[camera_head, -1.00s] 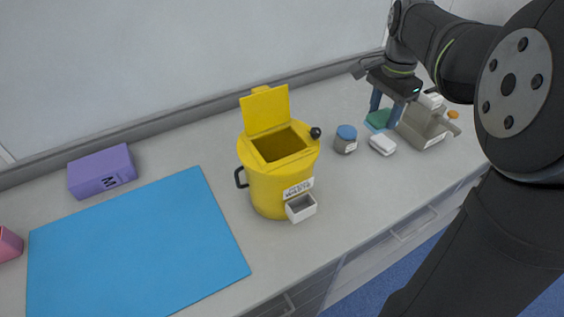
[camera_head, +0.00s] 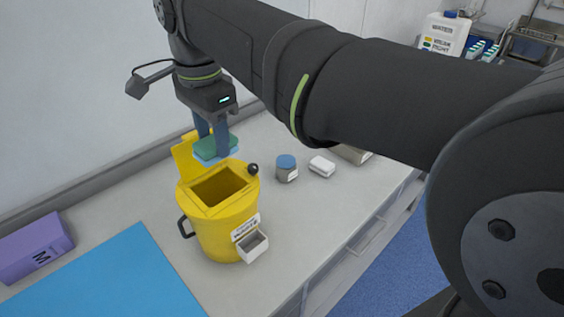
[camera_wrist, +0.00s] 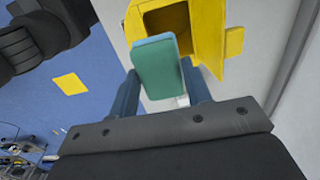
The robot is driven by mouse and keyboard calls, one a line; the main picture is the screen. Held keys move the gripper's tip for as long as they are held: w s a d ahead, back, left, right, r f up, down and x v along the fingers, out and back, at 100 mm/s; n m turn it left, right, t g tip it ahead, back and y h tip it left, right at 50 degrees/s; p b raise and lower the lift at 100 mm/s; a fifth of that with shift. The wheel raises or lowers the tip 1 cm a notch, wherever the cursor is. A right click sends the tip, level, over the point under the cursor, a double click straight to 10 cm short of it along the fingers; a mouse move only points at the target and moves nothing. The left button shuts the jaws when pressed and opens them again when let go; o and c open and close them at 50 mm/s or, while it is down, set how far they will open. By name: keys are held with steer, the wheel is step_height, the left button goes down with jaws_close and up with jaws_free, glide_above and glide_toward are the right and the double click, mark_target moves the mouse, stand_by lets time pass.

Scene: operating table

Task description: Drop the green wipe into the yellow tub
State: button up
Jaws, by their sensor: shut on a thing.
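My gripper (camera_head: 212,140) is shut on the green wipe (camera_head: 216,147), a flat green pad with a lighter blue underside. It is held in the air near the raised lid at the back of the yellow tub (camera_head: 226,231). The tub stands upright on the counter with its square opening facing up. In the wrist view the wipe (camera_wrist: 158,68) sits between the two blue fingers, and the tub (camera_wrist: 208,45) is beyond it, its opening partly hidden by the wipe.
A blue-capped jar (camera_head: 287,170) and a white block (camera_head: 321,166) stand right of the tub. A purple box (camera_head: 35,247) and a blue mat (camera_head: 120,280) lie to the left.

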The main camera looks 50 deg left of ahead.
mark_target(217, 158)
steer(key=shift+f, duration=2.55)
steer(key=o, duration=1)
steer(key=shift+o, duration=0.2)
steer(key=shift+r, duration=0.1)
step_height(217, 158, up, 17)
steer(key=shift+r, duration=0.15)
step_height(217, 158, down, 18)
steer(key=shift+r, duration=0.7)
